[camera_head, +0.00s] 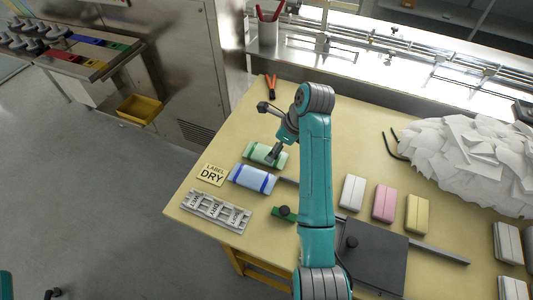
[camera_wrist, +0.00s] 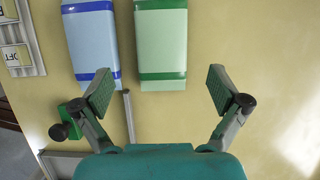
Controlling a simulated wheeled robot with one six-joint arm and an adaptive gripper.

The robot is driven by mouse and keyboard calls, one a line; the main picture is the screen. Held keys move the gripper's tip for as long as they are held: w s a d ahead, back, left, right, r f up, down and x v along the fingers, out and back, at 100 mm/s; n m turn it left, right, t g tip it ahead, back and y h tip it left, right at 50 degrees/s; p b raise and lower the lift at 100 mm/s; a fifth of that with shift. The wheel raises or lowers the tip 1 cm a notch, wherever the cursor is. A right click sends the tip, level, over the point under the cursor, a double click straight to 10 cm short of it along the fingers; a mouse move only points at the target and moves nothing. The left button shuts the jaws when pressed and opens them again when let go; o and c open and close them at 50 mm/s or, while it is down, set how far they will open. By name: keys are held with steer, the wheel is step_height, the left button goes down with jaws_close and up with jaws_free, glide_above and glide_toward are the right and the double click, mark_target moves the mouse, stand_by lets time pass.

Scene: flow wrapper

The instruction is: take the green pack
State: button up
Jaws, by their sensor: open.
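The green pack (camera_wrist: 161,42) is a pale green wrapped block with darker green bands. It lies flat on the table in the upper middle of the wrist view. In the head view the green pack (camera_head: 262,152) lies just above the blue pack, partly covered by my gripper (camera_head: 272,156). In the wrist view my gripper (camera_wrist: 161,80) is open, its two fingers spread wide and apart from the pack. The near end of the green pack reaches between the fingertips. Nothing is held.
A blue-banded pack (camera_wrist: 93,38) lies close beside the green one. A label card (camera_head: 212,174) and a grey rack (camera_head: 215,211) lie left. White (camera_head: 351,192), pink (camera_head: 384,203) and yellow packs (camera_head: 416,214) lie right. A paper heap (camera_head: 465,160) is far right. Red-handled pliers (camera_head: 270,86) lie behind.

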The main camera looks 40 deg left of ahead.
steer(key=shift+x, duration=2.85)
steer(key=shift+a, duration=0.15)
steer(key=c, duration=0.9)
